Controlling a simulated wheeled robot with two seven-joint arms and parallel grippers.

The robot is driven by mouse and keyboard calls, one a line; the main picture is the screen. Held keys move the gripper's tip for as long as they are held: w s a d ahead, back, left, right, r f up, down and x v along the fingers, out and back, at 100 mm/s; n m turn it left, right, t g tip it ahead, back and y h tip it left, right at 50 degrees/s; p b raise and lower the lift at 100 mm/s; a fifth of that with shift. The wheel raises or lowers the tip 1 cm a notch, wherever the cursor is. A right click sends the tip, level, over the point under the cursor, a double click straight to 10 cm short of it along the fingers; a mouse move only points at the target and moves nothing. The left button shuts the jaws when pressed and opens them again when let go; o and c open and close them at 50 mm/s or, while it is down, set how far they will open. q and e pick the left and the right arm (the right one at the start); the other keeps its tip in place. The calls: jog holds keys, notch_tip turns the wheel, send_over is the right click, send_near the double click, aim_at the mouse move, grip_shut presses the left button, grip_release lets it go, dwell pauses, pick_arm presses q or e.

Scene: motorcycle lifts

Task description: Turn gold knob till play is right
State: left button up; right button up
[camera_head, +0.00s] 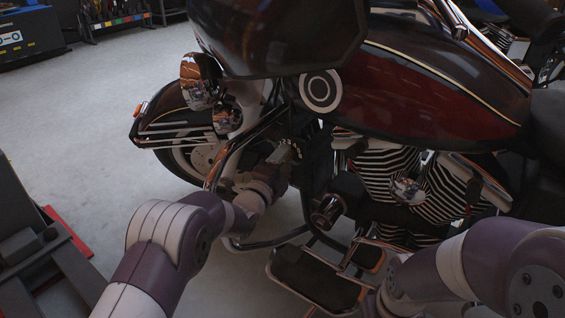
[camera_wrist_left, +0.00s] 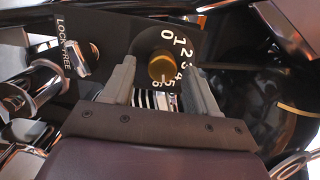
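The gold knob (camera_wrist_left: 161,68) shows in the left wrist view on a black dial plate (camera_wrist_left: 150,40) with white numbers from 0 upward curving around its right side. A pale mark on the knob's lower part points down toward the higher numbers. My left gripper (camera_wrist_left: 159,68) is open, one grey finger on each side of the knob, with visible gaps; it does not touch it in this view.
A chrome lever (camera_wrist_left: 78,58) stands by LOCK and FREE lettering left of the knob. Chrome tubes crowd the left side. The motorcycle's dark red tank (camera_head: 430,95), engine (camera_head: 410,185) and crash bar surround my left arm. Open floor (camera_head: 80,130) lies to the left.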

pick_arm(q)
jog(key=p+v, duration=0.6)
jog(key=v, duration=0.6)
jog(key=shift+s+a, duration=0.15)
jog(key=shift+s, duration=0.2)
